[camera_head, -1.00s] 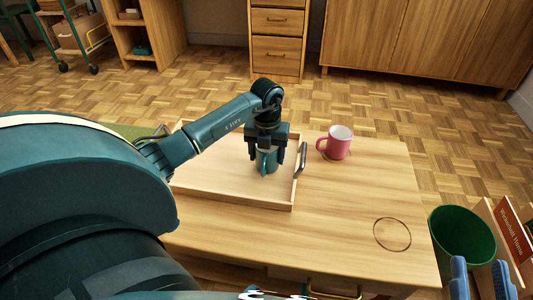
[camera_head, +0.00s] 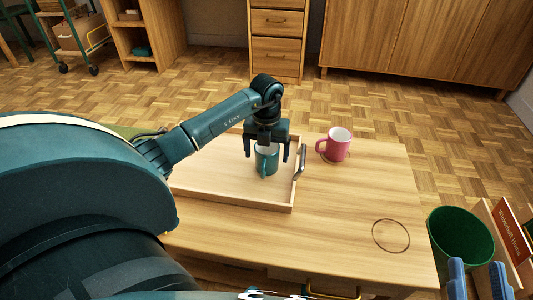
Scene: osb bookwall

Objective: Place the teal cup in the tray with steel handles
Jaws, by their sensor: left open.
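The teal cup (camera_head: 266,161) stands upright inside the wooden tray (camera_head: 235,199), near its right end. Its handle faces the front of the table. One steel handle (camera_head: 301,161) shows on the tray's right end; the other end is largely hidden behind my left arm. My left gripper (camera_head: 267,153) is open just above the cup. Its fingers are spread on the left and right of the cup's upper part, with a visible gap on the right.
A dark ring (camera_head: 391,219) marks the bare right front of the table. A green bin (camera_head: 460,238) and blue objects (camera_head: 498,281) are at the lower right.

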